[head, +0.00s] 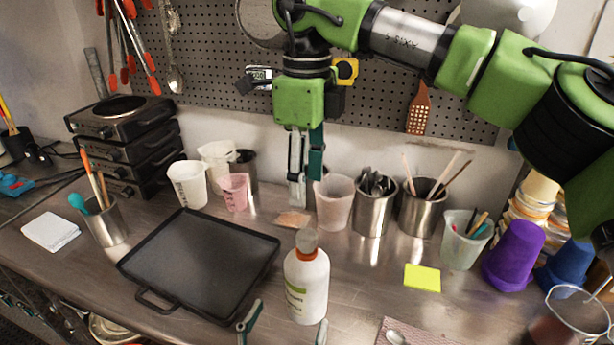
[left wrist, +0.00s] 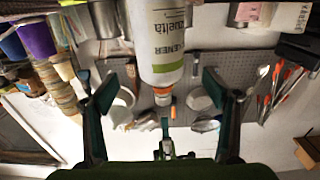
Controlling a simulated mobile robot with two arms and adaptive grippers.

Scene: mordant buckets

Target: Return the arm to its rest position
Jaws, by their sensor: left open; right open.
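My left gripper (head: 288,316) shows only its green fingertips at the bottom edge in the head view. It is open, its two fingers spread wide in the left wrist view (left wrist: 163,95). A white bottle with a grey cap (head: 306,280) stands upright on the bench just beyond these fingertips. The bottle appears upside down in the left wrist view (left wrist: 160,45), above the gap between the fingers, with clear space on each side. My right gripper (head: 306,185) points down near the back of the bench, beside a pale pink cup (head: 333,205). It is open and holds nothing visible.
A black griddle pan (head: 200,262) lies left of the bottle. Steel cups (head: 375,210), measuring cups (head: 187,184) and a purple cup (head: 513,255) line the back and right. A yellow note (head: 422,278) lies right of the bottle. A perforated board (head: 365,95) stands behind.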

